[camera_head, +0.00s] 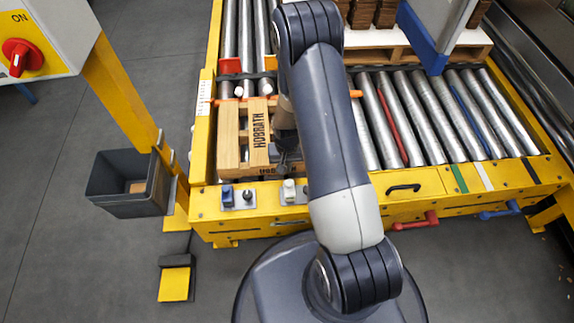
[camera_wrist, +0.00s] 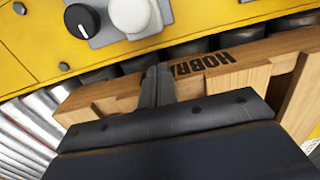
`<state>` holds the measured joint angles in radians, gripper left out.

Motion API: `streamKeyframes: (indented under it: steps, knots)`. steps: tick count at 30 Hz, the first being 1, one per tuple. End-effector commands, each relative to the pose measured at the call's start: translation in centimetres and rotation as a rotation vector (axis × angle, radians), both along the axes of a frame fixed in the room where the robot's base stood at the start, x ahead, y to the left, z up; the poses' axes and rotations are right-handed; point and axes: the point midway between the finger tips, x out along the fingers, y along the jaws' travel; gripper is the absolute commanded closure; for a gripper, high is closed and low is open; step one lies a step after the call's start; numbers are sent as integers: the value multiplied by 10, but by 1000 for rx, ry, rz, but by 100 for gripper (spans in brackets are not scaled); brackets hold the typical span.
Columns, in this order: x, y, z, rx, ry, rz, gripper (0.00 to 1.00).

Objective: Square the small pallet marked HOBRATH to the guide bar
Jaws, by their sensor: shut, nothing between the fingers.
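The small wooden pallet marked HOBRATH (camera_head: 229,135) lies on the rollers at the left end of the yellow conveyor, partly hidden by my arm. Its marked side (camera_wrist: 205,66) shows in the wrist view, with the last letters covered. An orange bar (camera_head: 356,93) crosses the rollers at the pallet's far end, mostly hidden by pallet and arm; I cannot tell if it is the guide bar or touches the pallet. My gripper (camera_head: 287,157) is shut and empty at the pallet's near right part. Its fingertips (camera_wrist: 157,75) overlap the marked side in the wrist view; contact is unclear.
The yellow front rail (camera_head: 330,205) carries a blue switch (camera_head: 227,195), a black knob (camera_head: 248,195) and a white button (camera_head: 289,190). A loaded pallet (camera_head: 372,56) stands at the back. A grey bin (camera_head: 128,183) hangs at left.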

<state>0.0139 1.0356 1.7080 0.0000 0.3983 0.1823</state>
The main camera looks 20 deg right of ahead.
Motion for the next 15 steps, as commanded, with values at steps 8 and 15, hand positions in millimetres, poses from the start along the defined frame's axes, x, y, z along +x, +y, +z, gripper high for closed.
streamKeyframes:
  steps: [8, 15]
  knots:
    - [34, -6, 0, 0, -7, -1, 100]
    - [40, -8, 1, -1, -8, -1, 100]
